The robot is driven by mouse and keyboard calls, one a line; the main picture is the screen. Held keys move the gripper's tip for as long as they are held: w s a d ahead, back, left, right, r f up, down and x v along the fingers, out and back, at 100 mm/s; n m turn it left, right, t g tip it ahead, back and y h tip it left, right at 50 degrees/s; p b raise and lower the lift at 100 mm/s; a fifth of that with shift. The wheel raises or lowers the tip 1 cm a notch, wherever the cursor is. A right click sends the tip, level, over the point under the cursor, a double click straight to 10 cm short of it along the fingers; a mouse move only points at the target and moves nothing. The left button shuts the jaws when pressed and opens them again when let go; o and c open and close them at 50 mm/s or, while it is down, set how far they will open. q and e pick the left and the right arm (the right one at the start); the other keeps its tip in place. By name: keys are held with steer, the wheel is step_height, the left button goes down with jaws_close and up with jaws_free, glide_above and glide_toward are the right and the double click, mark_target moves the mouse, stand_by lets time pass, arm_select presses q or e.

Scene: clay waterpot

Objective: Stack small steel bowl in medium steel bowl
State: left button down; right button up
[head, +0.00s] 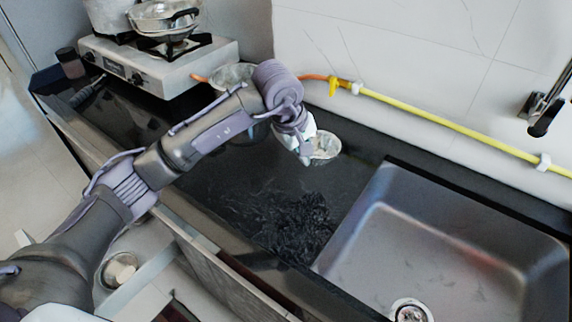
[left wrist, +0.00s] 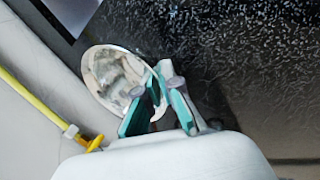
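A small shiny steel bowl (head: 325,147) stands on the dark counter near the back wall. It also shows in the left wrist view (left wrist: 112,80), seen into its inside. My left gripper (head: 305,152) is at the bowl's left side in the head view. In the left wrist view its teal-padded fingers (left wrist: 162,95) are at the bowl's rim, one overlapping the bowl. A gap shows between the fingers; whether they press on the rim I cannot tell. A larger steel bowl (head: 232,75) stands by the stove, partly hidden behind my arm. My right gripper is not in view.
A sink (head: 450,235) is set into the counter at right. A yellow hose (head: 440,122) runs along the wall. A gas stove (head: 160,70) with pots is at back left. The counter (head: 225,180) in front of the small bowl is clear.

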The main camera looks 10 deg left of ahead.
arm_select(q)
glide_above(287, 174)
steer(key=f, duration=0.2)
steer(key=s+f, duration=0.1)
steer(key=shift+a+f+p, duration=0.3)
steer(key=shift+a+p, duration=0.05)
steer(key=shift+a, duration=0.05)
steer(key=shift+w+d+f, duration=0.1)
steer(key=shift+f, duration=0.35)
steer(key=shift+f+p, duration=0.35)
steer(key=shift+f, duration=1.3)
steer(key=shift+f, duration=0.2)
steer(key=c, duration=1.3)
jaws_free()
